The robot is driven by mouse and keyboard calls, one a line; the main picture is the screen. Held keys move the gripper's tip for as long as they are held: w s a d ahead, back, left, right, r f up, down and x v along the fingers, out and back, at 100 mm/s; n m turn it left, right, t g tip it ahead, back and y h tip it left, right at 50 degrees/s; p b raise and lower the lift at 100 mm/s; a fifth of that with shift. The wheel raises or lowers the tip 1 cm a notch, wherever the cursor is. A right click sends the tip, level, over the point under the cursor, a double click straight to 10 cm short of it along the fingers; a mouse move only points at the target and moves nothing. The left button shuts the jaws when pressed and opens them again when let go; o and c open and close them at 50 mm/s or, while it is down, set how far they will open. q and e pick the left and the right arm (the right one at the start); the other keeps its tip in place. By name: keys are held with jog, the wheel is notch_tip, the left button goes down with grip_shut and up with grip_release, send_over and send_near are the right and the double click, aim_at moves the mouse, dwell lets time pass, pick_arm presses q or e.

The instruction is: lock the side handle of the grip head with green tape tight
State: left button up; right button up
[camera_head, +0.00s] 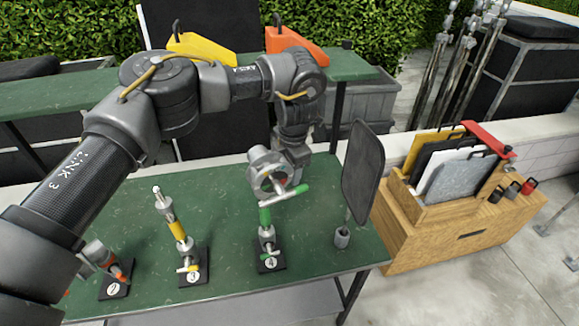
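The grip head (262,172) with green tape tops a short green-taped post (265,216) on a black base marked 4, near the table's front right. A green T-bar handle (284,196) sticks out from the head's front, toward the lower right. My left arm arches over the table from the left, and my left gripper (292,152) points down at the head's right rear. The head and the wrist overlap in the view, so I cannot tell whether the fingers touch the side handle. The fingers are mostly hidden. My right gripper is out of view.
Stands with yellow tape (178,232), marked 3, and orange-red tape (116,268) are to the left on the green table (221,230). A dark flag panel (362,170) stands close right of the head. A wooden crate (455,238) is farther right.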

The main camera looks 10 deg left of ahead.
pick_arm(q)
jog(key=shift+w+g, duration=0.1)
jog(key=shift+g, duration=0.2)
jog(key=shift+w+a+g+h, duration=0.15)
jog(key=shift+w+g+h, duration=0.05)
jog(key=shift+g+h, duration=0.65)
jog(key=shift+w+a+g+h, duration=0.15)
jog(key=shift+g+h, duration=0.9)
jog(key=shift+g, duration=0.5)
jog(key=o, duration=1)
